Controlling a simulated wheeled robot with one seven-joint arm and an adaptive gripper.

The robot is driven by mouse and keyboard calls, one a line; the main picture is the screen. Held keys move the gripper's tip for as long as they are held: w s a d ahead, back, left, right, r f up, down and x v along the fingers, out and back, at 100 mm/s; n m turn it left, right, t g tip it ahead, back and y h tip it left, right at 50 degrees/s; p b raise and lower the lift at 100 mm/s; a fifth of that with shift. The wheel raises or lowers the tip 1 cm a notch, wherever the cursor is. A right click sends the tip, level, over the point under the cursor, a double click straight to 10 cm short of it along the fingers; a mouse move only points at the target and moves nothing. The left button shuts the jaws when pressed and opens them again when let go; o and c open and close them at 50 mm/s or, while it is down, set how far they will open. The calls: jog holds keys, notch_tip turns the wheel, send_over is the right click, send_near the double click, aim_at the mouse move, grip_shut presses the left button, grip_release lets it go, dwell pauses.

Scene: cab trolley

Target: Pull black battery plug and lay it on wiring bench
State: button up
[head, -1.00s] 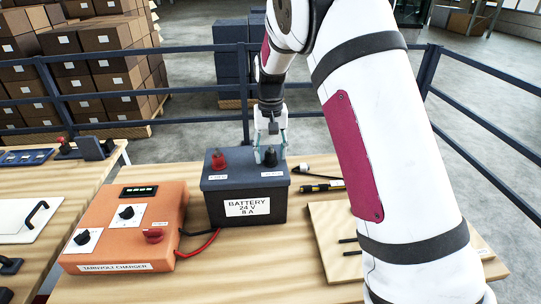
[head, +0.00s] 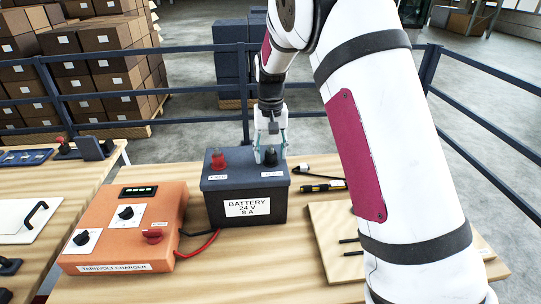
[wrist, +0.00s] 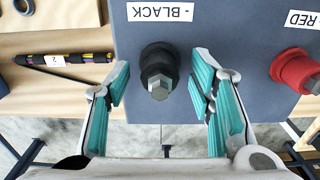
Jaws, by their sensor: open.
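The black battery plug (head: 270,156) stands upright on the right part of the dark battery's top (head: 245,204). It also shows in the wrist view (wrist: 158,72), beside a label reading "BLACK". My gripper (head: 270,148) is above and around the plug in the head view. In the wrist view the open gripper (wrist: 163,90) has one teal finger on each side of the plug, with gaps on both sides, so neither finger touches it. The red plug (head: 218,160) stands on the battery's left; it is at the right edge in the wrist view (wrist: 296,72). The wooden bench (head: 265,270) carries the battery.
An orange charger (head: 130,225) with black and red cables stands left of the battery. A marker-like tool (head: 323,187) and a wooden board (head: 330,240) lie to the right. A second table (head: 60,200) is at left. Blue railing (head: 190,122) runs behind.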

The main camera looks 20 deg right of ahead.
aim_at(270, 147)
grip_shut()
jog(key=shift+r, duration=0.1)
jog(key=shift+r, duration=2.9)
